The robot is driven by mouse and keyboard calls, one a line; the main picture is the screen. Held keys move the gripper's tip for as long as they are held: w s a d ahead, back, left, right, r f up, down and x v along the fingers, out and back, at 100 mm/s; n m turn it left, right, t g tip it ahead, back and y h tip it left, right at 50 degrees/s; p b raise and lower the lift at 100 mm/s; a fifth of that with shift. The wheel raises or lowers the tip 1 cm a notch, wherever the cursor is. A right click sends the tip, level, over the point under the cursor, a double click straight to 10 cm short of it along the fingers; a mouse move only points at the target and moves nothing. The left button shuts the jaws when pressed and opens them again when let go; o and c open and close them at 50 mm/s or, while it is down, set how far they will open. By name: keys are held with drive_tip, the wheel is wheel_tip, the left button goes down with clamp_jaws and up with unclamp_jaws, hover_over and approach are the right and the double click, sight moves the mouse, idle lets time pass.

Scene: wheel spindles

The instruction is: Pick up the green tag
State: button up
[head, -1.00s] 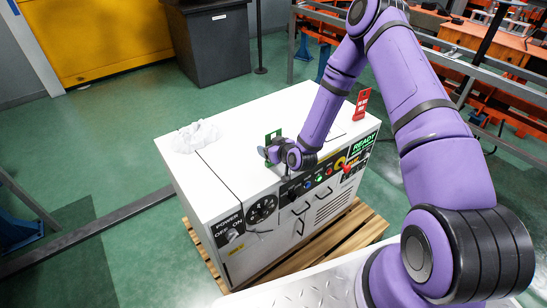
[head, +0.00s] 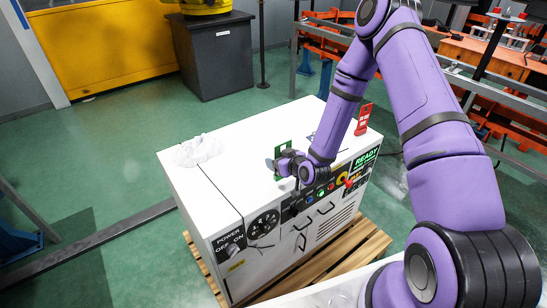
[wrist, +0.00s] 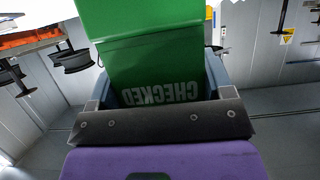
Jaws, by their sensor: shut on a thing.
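The green tag (head: 284,147) stands upright above the top of the white cabinet, near its front edge, in the head view. My gripper (head: 278,163) is shut on its lower part. In the wrist view the tag (wrist: 160,60) fills the space between the fingers, and its lettering "CHECKED" reads upside down. The gripper (wrist: 158,95) also shows there, with a finger on each side of the tag. Whether the tag's lower edge touches the cabinet top is hidden by the gripper.
The white cabinet (head: 205,200) stands on a wooden pallet (head: 340,250), with switches and lamps on its front. A red tag (head: 363,119) stands at its back right. A crumpled whitish sheet (head: 198,150) lies at the left.

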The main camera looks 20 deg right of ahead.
drive_tip(key=s+d+r, duration=0.1)
drive_tip(key=s+d, duration=0.2)
drive_tip(key=s, duration=0.8)
drive_tip(key=shift+s+d, duration=0.25)
drive_tip(key=shift+d, duration=0.1)
drive_tip(key=shift+r, duration=0.1)
